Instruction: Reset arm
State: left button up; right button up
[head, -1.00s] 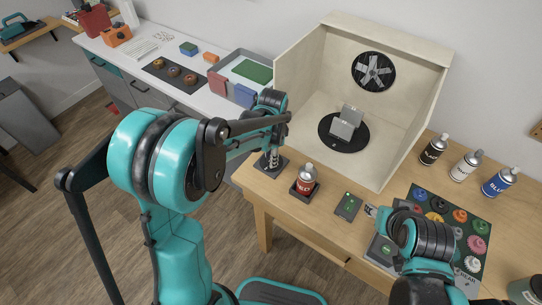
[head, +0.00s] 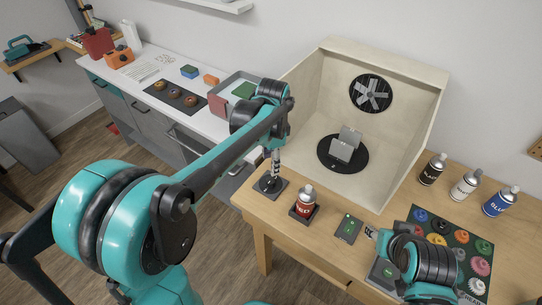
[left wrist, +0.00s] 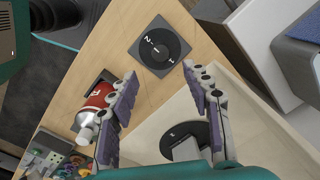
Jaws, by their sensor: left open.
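My left gripper (head: 275,164) points down over the dark square dial base (head: 271,188) at the table's left corner. In the left wrist view its two fingers (left wrist: 160,72) are spread apart with nothing between them. The dial base (left wrist: 152,60) with white numbers lies beyond the fingertips. The red spray can (head: 305,200) stands upright on a dark square pad; it also shows in the left wrist view (left wrist: 95,108), beside the left-hand finger. My right gripper (head: 371,233) is near a small box with green lights (head: 348,228); its jaws are too small to judge.
A cream spray booth (head: 310,100) holds a dark turntable (head: 331,160) with a grey part (head: 345,146). Black (head: 432,169), white (head: 466,185) and blue (head: 500,200) cans stand at right. A dark mat (head: 428,215) holds colored wheels. A white counter (head: 130,75) runs along the left.

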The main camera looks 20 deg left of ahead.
pick_arm(q)
jog(key=shift+r, duration=1.05)
jog(key=shift+s, duration=0.1)
jog(key=s+a+f+n+t+b, duration=0.1)
jog(key=s+a+f+n+t, duration=0.1)
jog(key=s+n+t, duration=0.4)
jog(key=s+a+n, duration=0.1)
jog(key=s+n, duration=0.4)
jog(key=s, duration=0.5)
jog(key=shift+a+f+t+b, duration=0.2)
jog(key=shift+f+t+b, duration=0.1)
jog(key=shift+t+b, duration=0.1)
jog(key=shift+s, duration=0.1)
dwell(0.3)
